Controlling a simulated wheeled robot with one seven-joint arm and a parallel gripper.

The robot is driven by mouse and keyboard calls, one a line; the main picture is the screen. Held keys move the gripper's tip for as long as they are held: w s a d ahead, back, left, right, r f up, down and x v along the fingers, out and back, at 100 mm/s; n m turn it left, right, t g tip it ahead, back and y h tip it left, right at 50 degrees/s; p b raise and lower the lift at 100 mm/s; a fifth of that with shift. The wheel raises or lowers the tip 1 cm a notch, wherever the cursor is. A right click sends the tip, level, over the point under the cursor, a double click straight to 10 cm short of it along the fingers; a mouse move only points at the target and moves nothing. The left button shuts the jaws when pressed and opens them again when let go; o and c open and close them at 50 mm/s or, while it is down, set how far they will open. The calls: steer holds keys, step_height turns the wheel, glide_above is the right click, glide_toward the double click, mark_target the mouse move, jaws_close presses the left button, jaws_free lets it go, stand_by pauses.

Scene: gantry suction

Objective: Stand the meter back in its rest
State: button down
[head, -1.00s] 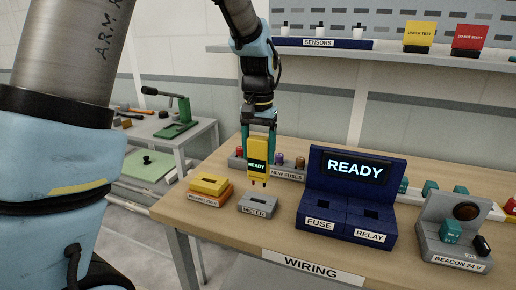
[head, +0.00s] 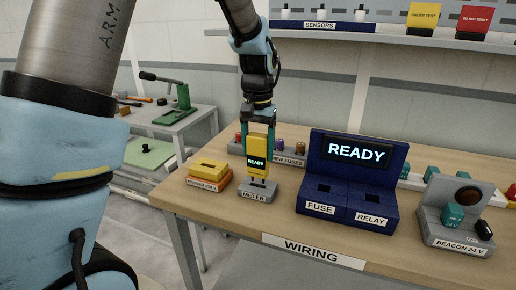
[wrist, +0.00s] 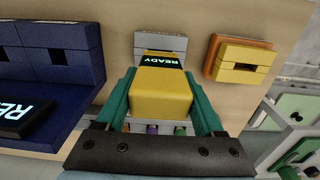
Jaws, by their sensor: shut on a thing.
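The meter (head: 257,147) is a yellow block with a dark screen reading READY. My gripper (head: 258,135) is shut on it, with one teal finger on each side. The meter is upright, with its lower end at the grey rest (head: 252,195) labelled METER. I cannot tell whether its tips are inside the rest's slot. In the wrist view the meter (wrist: 160,92) sits between the fingers, and the rest (wrist: 160,40) shows just beyond its screen end; the slot is hidden there.
A yellow and orange block (head: 209,170) stands close left of the rest. The blue FUSE and RELAY station (head: 345,197) stands to the right. The new fuses rack (head: 290,158) is behind. A grey BEACON 24 V unit (head: 460,222) is at the far right.

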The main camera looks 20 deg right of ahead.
mark_target(258, 160)
steer(key=shift+f, duration=0.1)
steer(key=shift+f+b, duration=0.95)
steer(key=shift+f, duration=0.6)
jaws_free()
step_height(258, 160, up, 11)
steer(key=shift+f+b, duration=0.1)
steer(key=shift+b, duration=1)
